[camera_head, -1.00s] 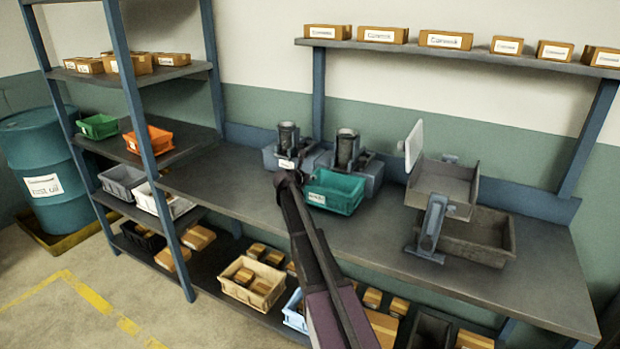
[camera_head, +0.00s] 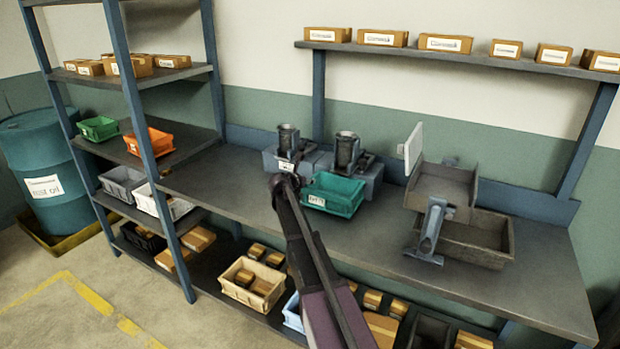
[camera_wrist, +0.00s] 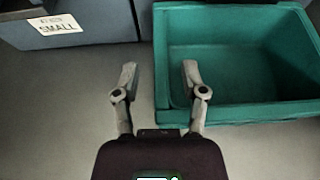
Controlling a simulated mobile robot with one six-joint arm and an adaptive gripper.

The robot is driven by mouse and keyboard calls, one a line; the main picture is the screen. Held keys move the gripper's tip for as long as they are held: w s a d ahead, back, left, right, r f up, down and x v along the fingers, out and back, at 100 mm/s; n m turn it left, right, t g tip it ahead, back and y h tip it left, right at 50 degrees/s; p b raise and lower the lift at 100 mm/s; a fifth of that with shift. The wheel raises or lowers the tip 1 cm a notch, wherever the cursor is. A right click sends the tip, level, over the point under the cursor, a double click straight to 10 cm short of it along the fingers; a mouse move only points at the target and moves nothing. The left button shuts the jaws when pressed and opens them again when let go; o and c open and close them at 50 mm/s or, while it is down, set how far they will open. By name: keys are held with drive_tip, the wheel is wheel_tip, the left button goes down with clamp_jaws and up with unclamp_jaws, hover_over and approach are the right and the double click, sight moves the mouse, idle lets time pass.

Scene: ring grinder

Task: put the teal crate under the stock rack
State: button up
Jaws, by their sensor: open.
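The teal crate (camera_head: 326,204) is empty and stands upright on the dark workbench, in front of the right grinder, with a white label on its front. In the wrist view the crate (camera_wrist: 235,111) fills the upper right. My gripper (camera_wrist: 159,76) is open and empty; its right finger overlaps the crate's left end in the picture, and its left finger is over bare bench. I cannot tell whether it touches the crate. In the head view my gripper (camera_head: 284,182) is at the crate's left. A blue-framed rack (camera_head: 143,112), probably the stock rack, stands at the left.
Two grinders (camera_head: 288,145) stand behind the crate; a "SMALL" label (camera_wrist: 55,25) shows in the wrist view. A grey tray stand (camera_head: 440,200) is to the right. Rack shelves hold a green bin (camera_head: 99,128), an orange bin (camera_head: 150,146) and boxes. The bench's left part is clear.

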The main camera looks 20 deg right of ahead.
drive_tip(key=p+v, duration=0.3)
drive_tip(key=v, duration=0.6)
drive_tip(key=shift+s, duration=0.2)
idle(0.4)
drive_tip(key=s+a+f+m+g, duration=0.1)
drive_tip(key=s+m, duration=0.1)
drive_tip(key=s, duration=0.1)
drive_tip(key=s+a+f+m+y, duration=0.1)
drive_tip(key=s+f+m, duration=0.1)
drive_tip(key=s+m, duration=0.1)
drive_tip(key=s+a+f+m+g+y, duration=0.1)
drive_tip(key=s+f+m, duration=0.1)
drive_tip(key=s+m, duration=0.1)
drive_tip(key=shift+s+a+g, duration=0.25)
drive_tip(key=shift+s+g, duration=0.05)
drive_tip(key=shift+s, duration=0.4)
drive_tip(key=s+a+f+m+g+y, duration=0.1)
drive_tip(key=s+a+f+m+y, duration=0.1)
drive_tip(key=s+a+m, duration=0.3)
drive_tip(key=s+a+f+m+g+y, duration=0.2)
drive_tip(key=s+a+m+y, duration=0.2)
drive_tip(key=s, duration=0.7)
drive_tip(key=s+a+f+m+g+y, duration=0.2)
drive_tip(key=s+a+m, duration=0.3)
drive_tip(key=s+m, duration=0.3)
drive_tip(key=shift+s+a+f+m+y, duration=0.25)
drive_tip(key=shift+a+m+y, duration=0.05)
drive_tip(key=shift+a+y, duration=0.1)
